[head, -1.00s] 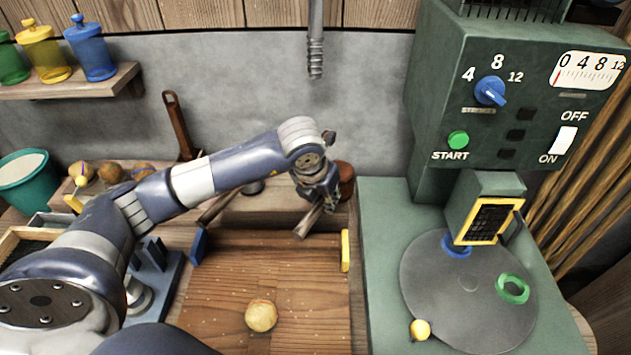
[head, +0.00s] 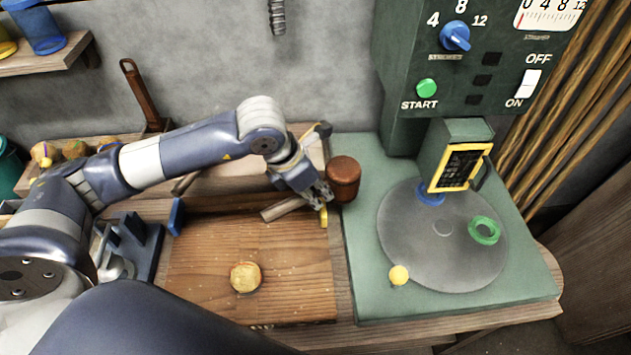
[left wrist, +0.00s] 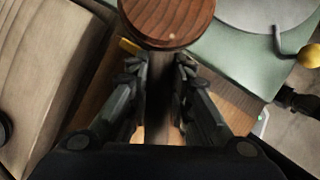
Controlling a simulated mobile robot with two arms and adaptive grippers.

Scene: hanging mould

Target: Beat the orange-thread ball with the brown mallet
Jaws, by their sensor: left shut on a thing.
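The brown mallet has a round wooden head (head: 343,177) and a paler handle (head: 285,208). My left gripper (head: 322,194) is shut on the handle close to the head, above the back right corner of the wooden board. In the left wrist view the mallet head (left wrist: 168,20) is beyond the fingers, and the dark handle runs between them (left wrist: 160,85). A pale yellowish ball (head: 245,277) with a faint orange-red edge sits on the board, apart from the mallet. Its thread colour is hard to make out. My right gripper is not seen.
The wooden board (head: 200,262) has a blue stop (head: 176,216) at left. More balls (head: 75,149) sit on a back ledge at left. A green machine (head: 350,250) with a grey disc (head: 400,235) stands at right. The board around the ball is clear.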

